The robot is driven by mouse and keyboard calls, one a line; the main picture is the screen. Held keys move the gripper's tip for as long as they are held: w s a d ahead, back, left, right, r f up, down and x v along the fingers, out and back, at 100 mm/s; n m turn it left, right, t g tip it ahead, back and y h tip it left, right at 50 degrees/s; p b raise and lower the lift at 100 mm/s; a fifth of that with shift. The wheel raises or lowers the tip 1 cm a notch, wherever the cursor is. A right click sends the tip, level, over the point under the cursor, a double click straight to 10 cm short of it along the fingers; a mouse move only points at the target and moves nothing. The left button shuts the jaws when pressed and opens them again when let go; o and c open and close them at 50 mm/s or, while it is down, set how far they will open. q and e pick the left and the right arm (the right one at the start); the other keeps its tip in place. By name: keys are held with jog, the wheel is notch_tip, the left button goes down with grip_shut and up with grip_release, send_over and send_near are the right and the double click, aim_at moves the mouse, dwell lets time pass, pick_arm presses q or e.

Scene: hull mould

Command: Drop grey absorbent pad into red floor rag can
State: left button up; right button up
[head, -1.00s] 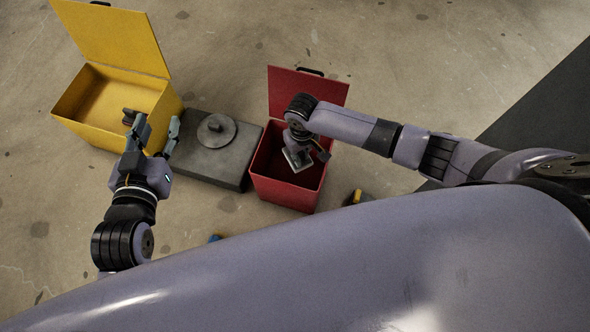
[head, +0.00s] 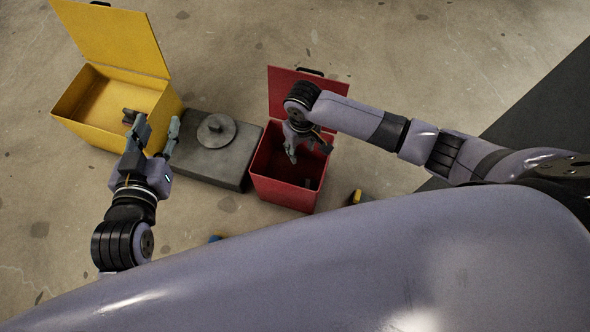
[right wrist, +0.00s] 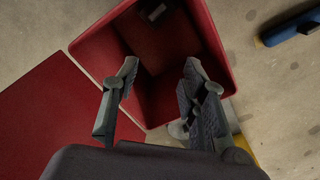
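The red can (head: 281,193) stands on the floor with its lid (head: 308,90) raised. My right gripper (head: 305,150) is over its open mouth. In the right wrist view that gripper (right wrist: 160,85) is open, with nothing between its fingers. A small grey piece, apparently the absorbent pad (head: 308,183), lies inside the can near its front wall; it shows dimly in the right wrist view (right wrist: 152,12). My left gripper (head: 151,127) is open in front of the yellow can, its fingers apart.
A yellow can (head: 77,126) with its lid up stands at the left. A grey block (head: 205,165) with a round top sits between the cans. A blue item (right wrist: 290,28) and a yellow-and-dark item (head: 357,196) lie on the floor nearby.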

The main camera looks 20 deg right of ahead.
notch_tip(320, 180, up, 8)
jog(key=shift+f, duration=0.1)
dwell(0.5)
